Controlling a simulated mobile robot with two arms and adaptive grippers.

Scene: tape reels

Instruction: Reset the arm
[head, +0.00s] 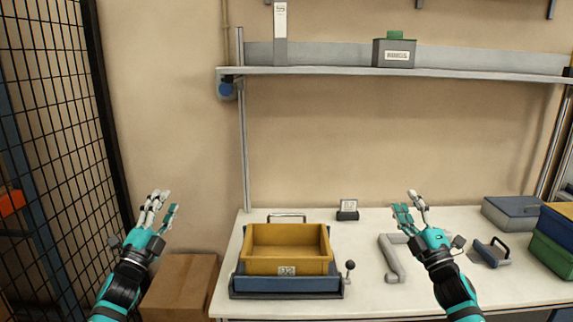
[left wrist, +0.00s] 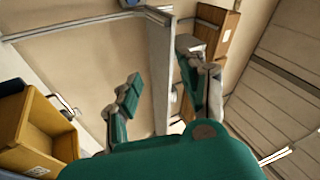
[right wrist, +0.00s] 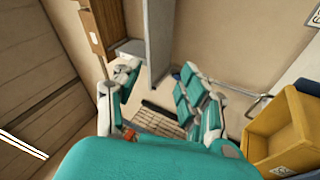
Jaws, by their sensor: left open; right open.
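My left gripper (head: 160,207) is open and empty. In the head view it is raised to the left of the workbench, in front of the bare wall. Its two spread teal and grey fingers show in the left wrist view (left wrist: 165,90). My right gripper (head: 411,209) is open and empty above the right half of the workbench. Its spread fingers show in the right wrist view (right wrist: 160,95), with nothing between them. Both arms come up from the bottom of the head view, fingers pointing up and away.
A yellow bin (head: 287,267) sits in a blue-grey holder (head: 287,286) on the white workbench (head: 365,290). A grey handle-shaped part (head: 391,262), a small black block (head: 347,210) and a grey-blue case (head: 513,213) lie there too. A cardboard box (head: 180,285) stands left. A shelf (head: 330,71) hangs above.

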